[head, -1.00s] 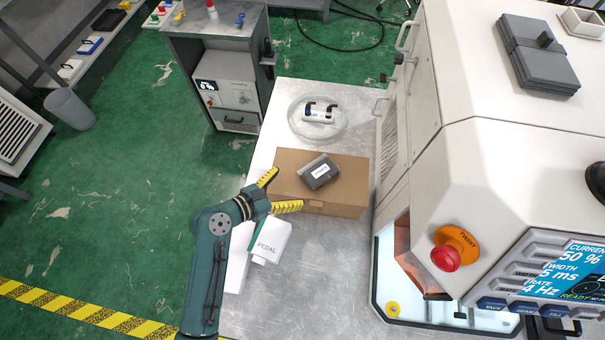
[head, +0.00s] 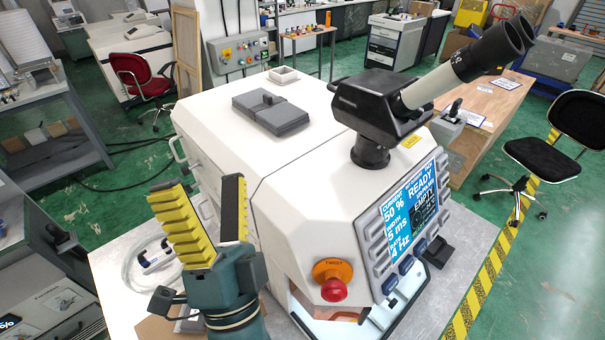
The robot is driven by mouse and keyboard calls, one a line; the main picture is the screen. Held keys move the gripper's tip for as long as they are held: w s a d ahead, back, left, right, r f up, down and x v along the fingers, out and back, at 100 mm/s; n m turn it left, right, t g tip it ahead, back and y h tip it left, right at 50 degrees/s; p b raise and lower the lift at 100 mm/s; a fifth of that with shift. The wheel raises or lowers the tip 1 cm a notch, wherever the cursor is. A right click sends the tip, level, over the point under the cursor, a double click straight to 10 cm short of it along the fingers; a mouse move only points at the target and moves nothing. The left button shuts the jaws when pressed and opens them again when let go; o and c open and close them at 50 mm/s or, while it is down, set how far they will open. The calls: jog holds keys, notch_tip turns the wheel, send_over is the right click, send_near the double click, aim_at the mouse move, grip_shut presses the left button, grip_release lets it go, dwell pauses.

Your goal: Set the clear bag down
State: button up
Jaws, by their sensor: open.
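A clear, round-edged item, apparently the clear bag (head: 136,277), lies on the metal table at lower left in the head view. A white piece with dark ends (head: 155,258) is in or on it. My gripper (head: 203,188) is in front of the machine's left side, its yellow ribbed fingers spread and pointing up in the picture. Nothing is between the fingers. The gripper and wrist hide part of the table and some of the clear item's surroundings; I cannot tell their exact distance from it.
A cardboard box (head: 152,328) shows partly beside my wrist. The white machine (head: 300,190) with its red knob (head: 333,290), screen (head: 411,213) and microscope eyepieces (head: 470,60) fills the middle. A bare strip of table (head: 455,285) lies at right.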

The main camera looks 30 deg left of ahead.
jog(key=w+d+r+n+t+h, duration=0.1)
jog(key=w+d+r+n+h, duration=0.1)
jog(key=d+h, duration=0.95)
jog(key=w+d+r+n+t+h, duration=0.15)
jog(key=d+h, duration=0.55)
jog(key=d, duration=1)
notch_tip(320, 180, up, 19)
jog(key=p, duration=1.8)
jog(key=shift+r+p, duration=0.15)
jog(key=shift+p, duration=0.2)
jog(key=shift+s, duration=0.1)
